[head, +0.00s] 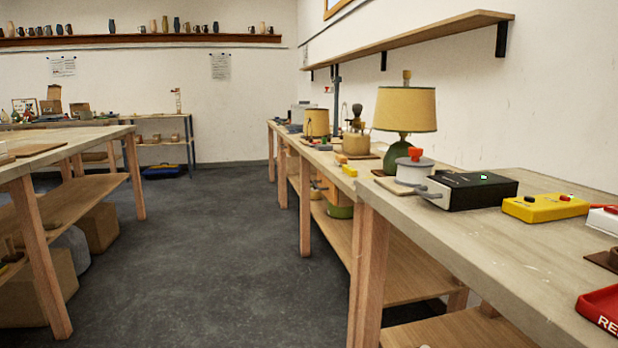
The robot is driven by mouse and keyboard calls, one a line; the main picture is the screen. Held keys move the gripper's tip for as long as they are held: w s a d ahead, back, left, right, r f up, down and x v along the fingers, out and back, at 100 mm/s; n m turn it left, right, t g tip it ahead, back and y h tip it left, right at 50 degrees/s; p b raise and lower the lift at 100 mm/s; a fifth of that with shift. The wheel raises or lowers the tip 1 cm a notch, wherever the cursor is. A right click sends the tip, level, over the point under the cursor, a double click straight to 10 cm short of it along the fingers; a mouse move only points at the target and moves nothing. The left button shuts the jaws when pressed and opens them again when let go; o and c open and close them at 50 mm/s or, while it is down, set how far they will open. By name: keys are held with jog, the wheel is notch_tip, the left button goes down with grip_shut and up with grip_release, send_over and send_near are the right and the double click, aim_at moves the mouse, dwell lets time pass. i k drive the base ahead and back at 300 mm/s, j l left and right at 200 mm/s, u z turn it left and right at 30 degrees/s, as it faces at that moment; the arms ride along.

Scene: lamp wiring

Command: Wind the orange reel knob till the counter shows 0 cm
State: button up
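In the head view, an orange-red knob (415,153) sits on top of a pale grey round reel (414,172). The reel stands on the workbench (455,216) at the right, in front of a lamp with a green base. A black box (466,190) with a small lit green spot (484,177) on its top stands right beside the reel. I cannot read any figure on it, and no counter reading in cm is legible. My gripper is not in view.
A yellow box (545,207) and a red tray (601,308) lie further right on the bench. The lamp (404,112) and a wall shelf (425,36) rise behind. Open floor (215,250) lies between this bench and the left table (75,136).

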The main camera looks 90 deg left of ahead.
aim_at(415, 152)
jog(key=u, duration=2.3)
jog(key=i+j+u, duration=0.1)
jog(key=j, duration=0.15)
